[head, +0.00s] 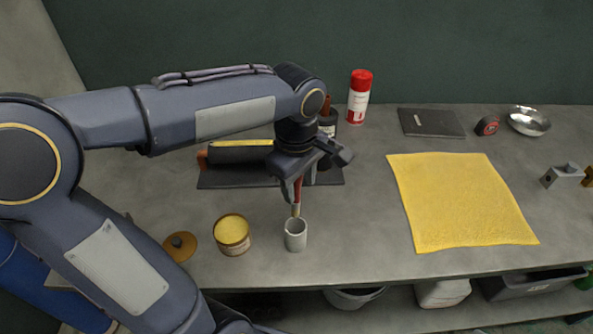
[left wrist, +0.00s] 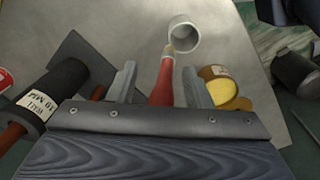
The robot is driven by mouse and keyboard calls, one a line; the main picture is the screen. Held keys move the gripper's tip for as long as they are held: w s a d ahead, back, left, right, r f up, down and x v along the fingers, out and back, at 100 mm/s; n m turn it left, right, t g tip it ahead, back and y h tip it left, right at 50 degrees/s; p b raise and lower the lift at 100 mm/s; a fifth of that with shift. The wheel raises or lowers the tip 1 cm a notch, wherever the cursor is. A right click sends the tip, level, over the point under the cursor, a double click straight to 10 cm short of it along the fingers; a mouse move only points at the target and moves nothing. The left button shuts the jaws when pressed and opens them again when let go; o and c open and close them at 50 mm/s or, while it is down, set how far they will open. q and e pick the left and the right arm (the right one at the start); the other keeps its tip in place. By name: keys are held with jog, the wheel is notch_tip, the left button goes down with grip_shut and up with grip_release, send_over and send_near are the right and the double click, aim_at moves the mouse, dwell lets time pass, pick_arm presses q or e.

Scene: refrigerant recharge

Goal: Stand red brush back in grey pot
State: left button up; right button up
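The red brush (head: 297,190) points downward between the fingers of my left gripper (head: 298,185). Its pale lower end is at the rim of the grey pot (head: 296,238) in the head view; I cannot tell whether it is inside. In the left wrist view, the red handle (left wrist: 162,84) runs between the two fingers (left wrist: 160,85), with a visible gap on each side, so the gripper looks open around it. The brush's far end overlaps the near rim of the pot (left wrist: 184,33), whose mouth shows. The pot stands upright on the bench. My right gripper is not in view.
A yellow-filled tin (head: 232,236) and its lid (head: 180,246) stand left of the pot. A yellow cloth (head: 460,200) covers the right of the bench.

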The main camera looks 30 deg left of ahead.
pick_arm(q)
jog(key=shift+s+a+f+g, duration=0.15)
jog(key=shift+s+f+g, duration=0.2)
jog(key=shift+f, duration=0.3)
jog(key=shift+s+a+f+g, duration=0.15)
jog(key=shift+s+f, duration=0.25)
jog(key=shift+f, duration=0.2)
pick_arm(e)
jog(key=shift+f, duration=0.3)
pick_arm(q)
jog(key=shift+w+r, duration=0.15)
jog(key=shift+r, duration=0.15)
notch_tip(320, 180, up, 10)
jog(key=w+a+t+p, duration=0.1)
jog(key=w, duration=0.1)
jog(key=shift+w+f, duration=0.2)
jog(key=shift+w, duration=0.2)
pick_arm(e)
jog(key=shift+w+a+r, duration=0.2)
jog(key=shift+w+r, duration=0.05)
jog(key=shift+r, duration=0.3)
pick_arm(q)
jog(key=shift+s+a, duration=0.1)
